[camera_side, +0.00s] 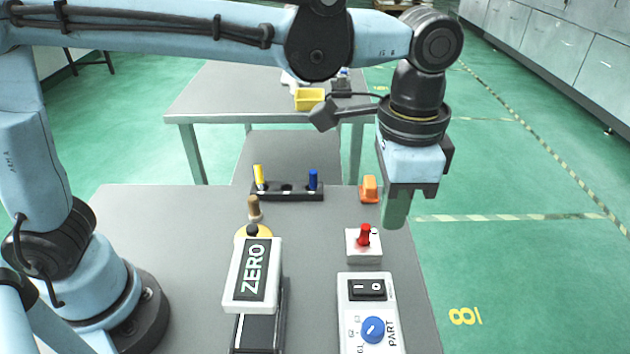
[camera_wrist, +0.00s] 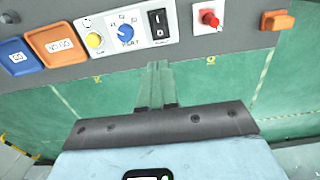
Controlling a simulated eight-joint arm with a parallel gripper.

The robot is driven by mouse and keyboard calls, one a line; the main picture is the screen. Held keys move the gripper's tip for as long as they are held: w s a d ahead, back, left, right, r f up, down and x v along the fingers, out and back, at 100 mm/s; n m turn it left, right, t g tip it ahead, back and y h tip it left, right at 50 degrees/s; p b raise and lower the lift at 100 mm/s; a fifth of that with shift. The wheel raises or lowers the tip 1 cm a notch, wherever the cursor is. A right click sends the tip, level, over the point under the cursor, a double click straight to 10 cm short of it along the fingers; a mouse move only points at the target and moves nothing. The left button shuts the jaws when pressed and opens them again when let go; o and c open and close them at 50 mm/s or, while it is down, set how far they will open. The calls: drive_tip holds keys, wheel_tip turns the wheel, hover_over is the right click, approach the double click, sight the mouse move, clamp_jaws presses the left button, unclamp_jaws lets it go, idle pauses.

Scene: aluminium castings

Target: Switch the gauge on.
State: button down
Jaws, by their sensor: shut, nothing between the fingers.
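A white control panel (camera_side: 357,312) has a black rocker switch (camera_side: 367,289) marked I and O, and a blue dial (camera_side: 373,329) labelled PART. The rocker also shows in the wrist view (camera_wrist: 158,24); which side is pressed, I cannot tell. A white gauge housing (camera_side: 236,284) left of the panel carries a dark display (camera_side: 254,270) reading ZERO. My gripper (camera_side: 396,222) points down, fingers together and empty, near the table's right edge, apart from the rocker. In the wrist view its fingertips (camera_wrist: 158,66) appear just below the rocker.
A red lever (camera_side: 364,236) on a white base stands behind the panel. An orange block (camera_side: 369,189) lies farther back. A dark rack (camera_side: 287,194) holds yellow and blue pins. The wrist view shows blue (camera_wrist: 18,56) and orange (camera_wrist: 57,46) pads and a yellow button (camera_wrist: 94,40).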

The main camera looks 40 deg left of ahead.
sight(376, 287)
wheel_tip(376, 287, down, 14)
drive_tip(key=shift+f, duration=0.1)
idle(0.8)
drive_tip(key=shift+f, duration=0.2)
idle(0.4)
drive_tip(key=shift+s+a+r, duration=0.25)
drive_tip(key=shift+s+a, duration=0.25)
drive_tip(key=shift+a, duration=0.05)
wheel_tip(376, 287, up, 14)
idle(0.9)
